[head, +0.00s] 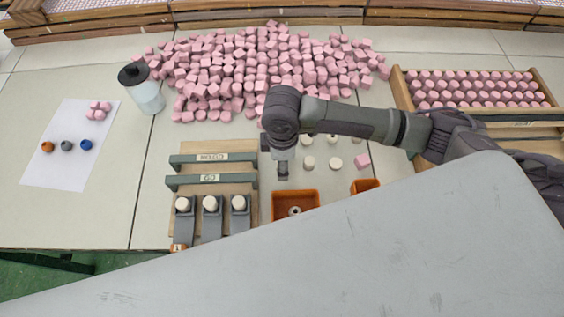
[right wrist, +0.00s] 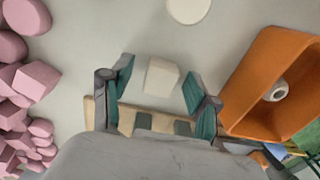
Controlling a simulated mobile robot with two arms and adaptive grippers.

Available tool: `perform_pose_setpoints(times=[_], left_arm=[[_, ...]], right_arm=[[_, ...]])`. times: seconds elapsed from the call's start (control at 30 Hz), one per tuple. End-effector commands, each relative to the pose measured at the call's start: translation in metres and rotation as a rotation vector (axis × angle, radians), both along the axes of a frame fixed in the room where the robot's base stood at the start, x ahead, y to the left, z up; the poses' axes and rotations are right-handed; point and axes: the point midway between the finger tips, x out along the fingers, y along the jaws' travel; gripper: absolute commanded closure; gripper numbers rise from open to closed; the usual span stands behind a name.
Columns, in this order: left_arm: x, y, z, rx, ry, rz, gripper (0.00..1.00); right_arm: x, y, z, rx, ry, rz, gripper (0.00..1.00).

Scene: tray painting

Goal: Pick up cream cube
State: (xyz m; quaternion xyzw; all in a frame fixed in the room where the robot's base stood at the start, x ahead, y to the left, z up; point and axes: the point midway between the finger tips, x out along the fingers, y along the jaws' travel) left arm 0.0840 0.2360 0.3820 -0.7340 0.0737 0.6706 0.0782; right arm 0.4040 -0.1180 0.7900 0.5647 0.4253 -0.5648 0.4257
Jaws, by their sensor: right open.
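The cream cube (right wrist: 162,77) lies on the table in the right wrist view, between the two teal-padded fingers of my right gripper (right wrist: 158,86). The fingers are spread, with a gap on each side of the cube. In the head view my right gripper (head: 282,168) points down at the table, left of several round cream pieces (head: 308,163). I cannot make out the cube in the head view; the gripper and arm likely cover it. My left gripper is not in view.
An orange bin (head: 296,206) with a ring-shaped piece stands close to the gripper. A wooden board with GO and NO-GO gauges (head: 213,179) is to the left. A large pink heap (head: 250,75) lies behind.

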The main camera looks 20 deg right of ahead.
Motion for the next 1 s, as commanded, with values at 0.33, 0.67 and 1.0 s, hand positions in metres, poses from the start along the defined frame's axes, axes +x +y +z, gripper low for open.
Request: perform_pose_setpoints(times=[0.33, 0.67, 1.0], left_arm=[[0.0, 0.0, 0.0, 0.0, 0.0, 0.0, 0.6], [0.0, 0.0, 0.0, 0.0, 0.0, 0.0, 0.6], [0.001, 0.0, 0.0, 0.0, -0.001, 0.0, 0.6]], right_arm=[[0.0, 0.0, 0.0, 0.0, 0.0, 0.0, 0.8], [0.0, 0.0, 0.001, 0.0, 0.0, 0.0, 0.92], [0.001, 0.001, 0.031, 0.002, -0.004, 0.0, 0.92]])
